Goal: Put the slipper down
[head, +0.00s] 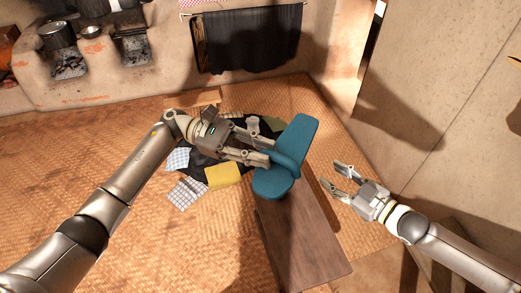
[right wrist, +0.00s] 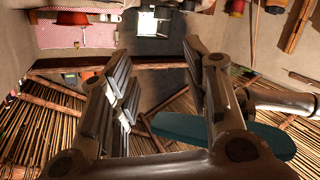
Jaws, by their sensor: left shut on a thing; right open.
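The teal slipper (head: 297,143) is in the middle of the head view, tilted, above the far end of a brown wooden bench (head: 308,240). My left gripper (head: 266,150) is shut on the slipper from its left side. I cannot tell whether the slipper touches the bench. My right gripper (head: 336,178) is open and empty, to the right of the slipper and apart from it. In the right wrist view the slipper (right wrist: 270,140) shows partly behind the open fingers of my right gripper (right wrist: 165,80).
Patchwork cloths, with a yellow piece (head: 223,175), lie on the woven floor mat (head: 200,245) left of the bench. A mud hearth with a pot (head: 58,36) stands at the back left. A dark cloth (head: 255,42) hangs on the back wall. A plain wall (head: 440,90) bounds the right.

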